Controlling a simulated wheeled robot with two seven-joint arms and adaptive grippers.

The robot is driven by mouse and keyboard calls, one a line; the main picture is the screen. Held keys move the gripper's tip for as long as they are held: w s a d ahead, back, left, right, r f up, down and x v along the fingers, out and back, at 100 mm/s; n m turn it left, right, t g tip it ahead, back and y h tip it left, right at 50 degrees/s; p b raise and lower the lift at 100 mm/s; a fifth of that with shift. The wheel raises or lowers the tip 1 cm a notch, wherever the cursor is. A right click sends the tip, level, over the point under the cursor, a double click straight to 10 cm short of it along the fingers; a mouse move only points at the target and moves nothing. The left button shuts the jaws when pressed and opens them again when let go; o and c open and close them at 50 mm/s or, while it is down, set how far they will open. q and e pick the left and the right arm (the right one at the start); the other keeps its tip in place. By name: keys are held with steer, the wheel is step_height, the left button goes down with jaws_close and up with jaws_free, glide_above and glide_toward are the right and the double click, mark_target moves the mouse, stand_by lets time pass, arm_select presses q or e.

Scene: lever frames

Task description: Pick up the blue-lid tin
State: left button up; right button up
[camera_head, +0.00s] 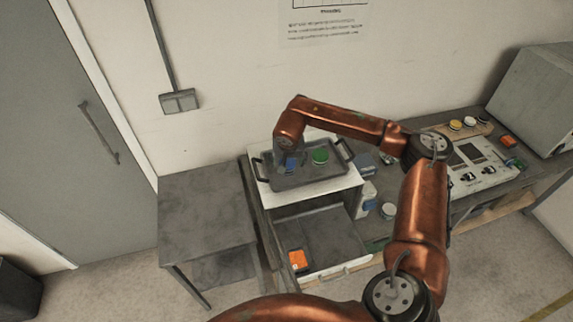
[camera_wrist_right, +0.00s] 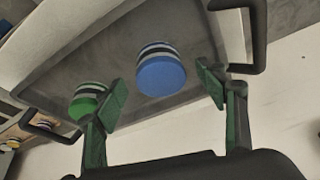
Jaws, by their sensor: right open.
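The blue-lid tin (camera_head: 291,164) stands on the grey tray (camera_head: 300,178), partly hidden by my right gripper (camera_head: 284,158) in the head view. In the right wrist view the blue-lid tin (camera_wrist_right: 161,74) shows its round blue lid and striped side. It lies ahead of and between the open fingers of my right gripper (camera_wrist_right: 163,90), with no visible contact. The green-lid tin (camera_head: 320,156) stands on the same tray to the right; in the wrist view this tin (camera_wrist_right: 86,101) is left of the left finger. My left gripper is not in view.
The tray has black handles (camera_wrist_right: 240,45) and rests on a white stand (camera_head: 325,192). Below it is an open drawer with an orange box (camera_head: 298,260). Jars (camera_head: 388,210) and a control panel (camera_head: 482,168) are on the right. A bare grey side table (camera_head: 205,205) stands left.

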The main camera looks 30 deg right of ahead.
steer(key=shift+x, duration=1.15)
steer(key=shift+w+d+f, duration=0.15)
steer(key=shift+w+f, duration=0.05)
steer(key=shift+f, duration=0.1)
steer(key=c, duration=1.1)
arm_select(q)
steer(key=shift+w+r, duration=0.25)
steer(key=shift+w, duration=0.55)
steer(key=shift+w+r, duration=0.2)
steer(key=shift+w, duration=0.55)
arm_select(e)
steer(key=shift+c, duration=1.3)
